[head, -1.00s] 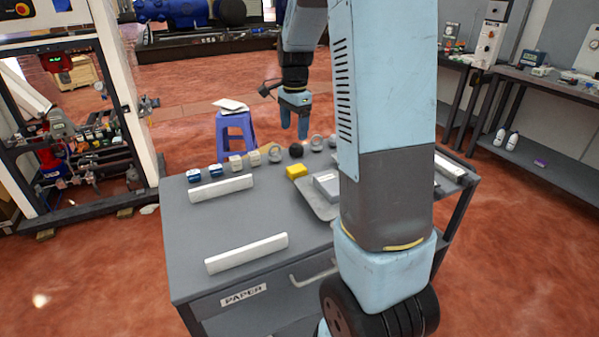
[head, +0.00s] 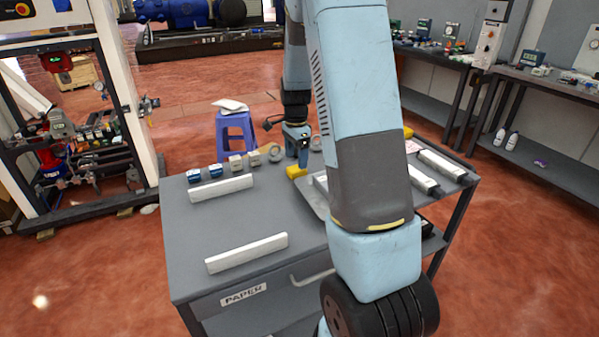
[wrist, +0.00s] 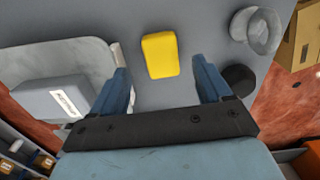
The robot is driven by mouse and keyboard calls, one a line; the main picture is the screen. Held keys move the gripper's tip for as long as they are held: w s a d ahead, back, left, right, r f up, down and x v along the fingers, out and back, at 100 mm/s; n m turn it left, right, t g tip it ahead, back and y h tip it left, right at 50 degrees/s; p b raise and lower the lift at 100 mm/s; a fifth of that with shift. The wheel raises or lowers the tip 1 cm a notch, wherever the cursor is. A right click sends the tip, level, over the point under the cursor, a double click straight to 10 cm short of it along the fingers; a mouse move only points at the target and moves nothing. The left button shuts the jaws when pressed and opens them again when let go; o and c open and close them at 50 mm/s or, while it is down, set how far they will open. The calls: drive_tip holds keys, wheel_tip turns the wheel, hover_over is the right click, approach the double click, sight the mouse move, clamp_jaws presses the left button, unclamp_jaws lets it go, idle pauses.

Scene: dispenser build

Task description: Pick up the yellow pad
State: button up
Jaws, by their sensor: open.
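The yellow pad (wrist: 160,55) lies flat on the grey cart top, between and beyond my fingertips in the wrist view. In the head view the yellow pad (head: 296,171) shows just below my gripper (head: 300,150), partly close behind the fingers in the picture. My gripper (wrist: 165,80) is open, with its two blue fingers apart and nothing between them. I cannot tell the exact height of the fingertips above the pad.
A grey tray (wrist: 98,52) with a grey box (wrist: 50,97) lies beside the pad. A round glass-like item (wrist: 255,30) and a black ball (wrist: 238,80) are on the other side. Two white bars, one here (head: 246,252), lie on the cart's left part (head: 200,225).

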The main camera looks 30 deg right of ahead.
sight(296, 168)
drive_tip(key=shift+w+d+f, duration=0.1)
drive_tip(key=shift+w+f, duration=0.05)
drive_tip(key=shift+f, duration=2.4)
drive_tip(key=shift+c, duration=0.4)
drive_tip(key=c, duration=1)
drive_tip(key=shift+o, duration=0.2)
